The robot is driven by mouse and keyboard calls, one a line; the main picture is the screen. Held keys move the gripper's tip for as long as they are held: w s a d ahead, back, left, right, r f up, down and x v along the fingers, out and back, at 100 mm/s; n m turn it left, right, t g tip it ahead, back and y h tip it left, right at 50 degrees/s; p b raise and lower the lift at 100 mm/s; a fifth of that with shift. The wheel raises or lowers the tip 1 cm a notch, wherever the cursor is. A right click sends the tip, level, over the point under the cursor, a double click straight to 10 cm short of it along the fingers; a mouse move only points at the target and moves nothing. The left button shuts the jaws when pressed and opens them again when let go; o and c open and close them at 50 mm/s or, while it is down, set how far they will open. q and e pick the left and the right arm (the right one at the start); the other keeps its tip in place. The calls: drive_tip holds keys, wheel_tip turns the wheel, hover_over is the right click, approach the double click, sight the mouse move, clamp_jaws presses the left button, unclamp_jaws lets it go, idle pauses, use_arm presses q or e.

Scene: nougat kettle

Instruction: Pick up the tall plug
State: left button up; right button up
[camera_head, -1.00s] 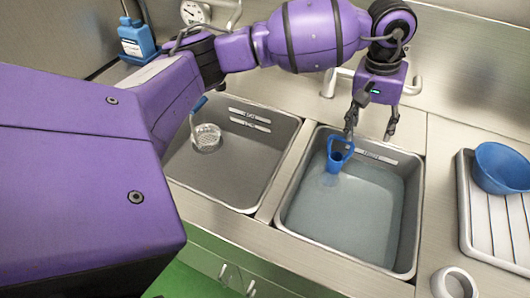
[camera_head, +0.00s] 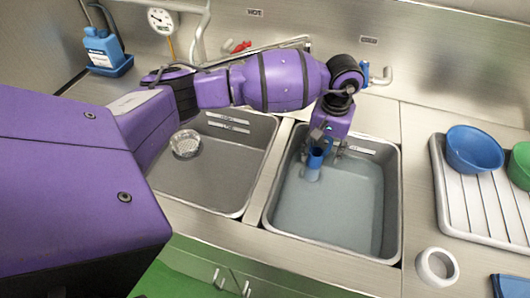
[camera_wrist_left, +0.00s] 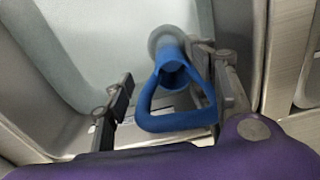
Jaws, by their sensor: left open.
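The tall plug (camera_head: 313,167) is blue, with a loop handle on top, and stands upright in the water of the right sink basin (camera_head: 270,205). My left gripper (camera_head: 325,151) is open at the plug's top, reaching down from the back of the basin. In the left wrist view the plug (camera_wrist_left: 172,72) and its loop handle lie between the open fingers of my left gripper (camera_wrist_left: 165,88). The handle is close to the right finger; I cannot tell whether they touch. The left finger is clearly apart from it. My right gripper is not in view.
The left basin (camera_head: 215,185) holds a round strainer (camera_head: 185,144). A drainboard (camera_head: 450,190) with a blue bowl (camera_head: 474,150) and a green bowl (camera_head: 520,165) is at right. A white ring-shaped object (camera_head: 437,267) sits on the counter. A faucet stands behind my arm.

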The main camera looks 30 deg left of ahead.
use_arm(q)
drive_tip(key=shift+r, duration=0.15)
clamp_jaws()
drive_tip(key=shift+d, duration=0.1)
drive_tip(key=shift+w+r, duration=0.1)
drive_tip(key=shift+r, duration=0.05)
